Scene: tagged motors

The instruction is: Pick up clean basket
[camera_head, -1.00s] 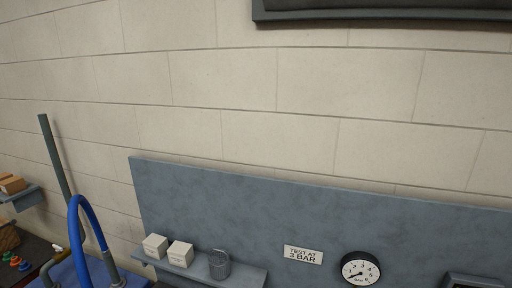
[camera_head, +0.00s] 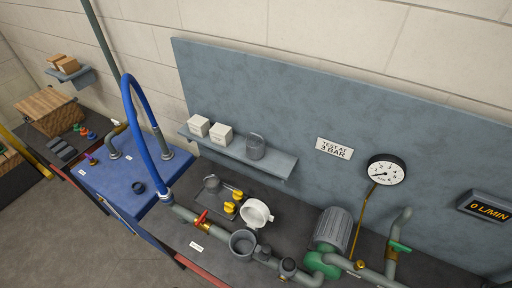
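A small grey basket-like cylinder with a handle (camera_head: 256,147) stands upright on the wall shelf (camera_head: 270,163), to the right of two white boxes. It looks like the clean basket, but its mesh is too small to make out. An open grey round housing (camera_head: 243,243) sits in the pipe line on the bench below. A white round cup-like part (camera_head: 257,213) lies just behind it; I cannot tell whether it is a lid. Neither of my grippers is in view.
White boxes (camera_head: 221,134) stand close beside the cylinder. A blue hose (camera_head: 146,125) arches over a blue tank (camera_head: 125,185). A red-handled valve (camera_head: 201,217), a motor (camera_head: 333,229) and a gauge (camera_head: 386,170) are near.

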